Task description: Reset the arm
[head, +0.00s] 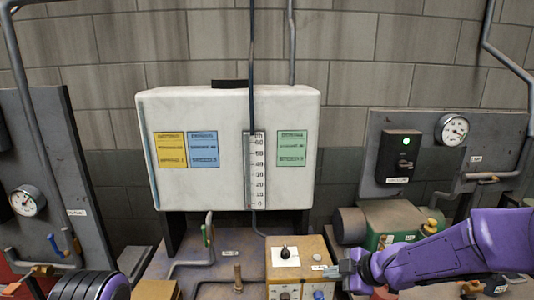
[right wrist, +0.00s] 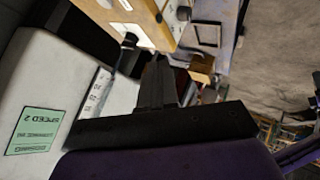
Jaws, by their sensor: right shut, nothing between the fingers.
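My right arm, purple, comes in from the right in the head view. Its gripper (head: 343,270) is shut and empty, just right of a tan control box (head: 284,258) with a black knob on top. In the right wrist view the dark closed fingers (right wrist: 157,75) point toward the picture's top, with the tan box (right wrist: 133,15) beyond them. I cannot tell whether the fingertips touch the box. My left gripper does not show in either view.
A white tank (head: 225,110) with a scale and coloured labels stands behind. A grey panel (head: 419,139) with a gauge and a green-lit switch box (head: 399,156) is at right. A green machine (head: 396,218) stands close behind my right arm. Pipes and valves crowd the left.

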